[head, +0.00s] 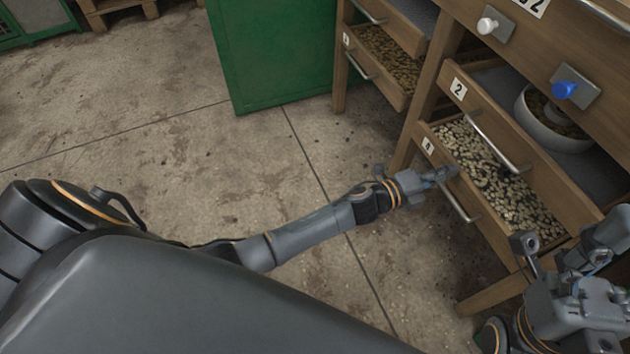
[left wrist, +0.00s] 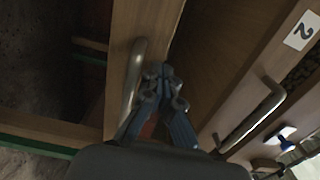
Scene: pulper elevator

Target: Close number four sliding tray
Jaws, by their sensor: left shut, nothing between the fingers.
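The number four sliding tray (head: 470,205) is the lower one on the right in the head view, pulled out and holding pale beans. Its small label (head: 428,146) looks like a 4. A metal bar handle (head: 458,199) is on its front; a bar handle (left wrist: 133,78) also shows in the left wrist view. My left gripper (head: 448,174) is shut and empty at the tray's front, close to the handle; I cannot tell if it touches. In the left wrist view its fingertips (left wrist: 165,74) are beside that handle. My right gripper (head: 570,245) is open at the lower right.
Tray 2 (head: 492,110) is open above, holding a white bowl (head: 545,128). Another column of trays (head: 386,75) is left of it, also with beans. A green cabinet (head: 270,50) stands behind. The floor (head: 200,130) to the left is clear.

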